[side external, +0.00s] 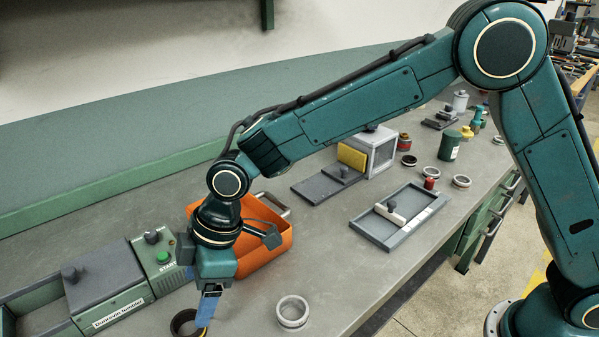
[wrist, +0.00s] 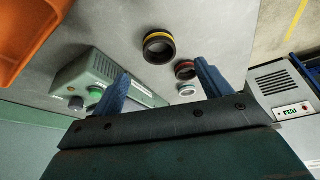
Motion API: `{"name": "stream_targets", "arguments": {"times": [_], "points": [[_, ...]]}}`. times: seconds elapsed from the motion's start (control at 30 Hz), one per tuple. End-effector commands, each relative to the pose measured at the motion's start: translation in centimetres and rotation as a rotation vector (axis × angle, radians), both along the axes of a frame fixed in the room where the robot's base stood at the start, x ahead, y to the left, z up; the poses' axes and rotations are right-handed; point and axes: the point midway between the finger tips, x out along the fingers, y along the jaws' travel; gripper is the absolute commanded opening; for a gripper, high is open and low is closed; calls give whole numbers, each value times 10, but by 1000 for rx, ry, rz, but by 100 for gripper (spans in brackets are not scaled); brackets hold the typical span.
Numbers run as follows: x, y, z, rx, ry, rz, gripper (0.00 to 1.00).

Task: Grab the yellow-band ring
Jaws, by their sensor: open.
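The yellow-band ring (wrist: 159,47) is a black ring with a yellow stripe near its rim. In the wrist view it lies on the grey bench, just beyond the fingertips and between their lines. In the side view a dark ring (side external: 184,322), with a bit of yellow beside the finger, sits at the bottom edge, partly hidden by my gripper. My gripper (wrist: 163,70) points down with its blue fingers apart and nothing between them. In the side view the fingers (side external: 209,305) are just above and beside that ring; contact cannot be told.
A dark ring with a red band (wrist: 185,69) and a pale ring (wrist: 187,89) show near the right finger. A grey ring (side external: 292,311) lies right of my gripper. An orange bin (side external: 277,252) stands behind; a green START box (side external: 160,262) is left. A grey tray (side external: 372,229) lies farther right.

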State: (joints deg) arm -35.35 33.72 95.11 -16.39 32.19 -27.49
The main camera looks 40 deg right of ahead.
Motion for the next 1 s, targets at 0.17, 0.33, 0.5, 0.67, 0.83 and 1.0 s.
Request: {"name": "stream_targets", "arguments": {"times": [0.17,0.33,0.5,0.67,0.83,1.0], "points": [[2,7,-18,-1,0,0,77],[3,9,-23,1,-1,0,77],[3,10,-24,0,-1,0,77],[4,13,-33,-1,0,0,77],[6,21,-50,-2,1,0,77],[8,27,-65,-1,1,-1,77]]}}
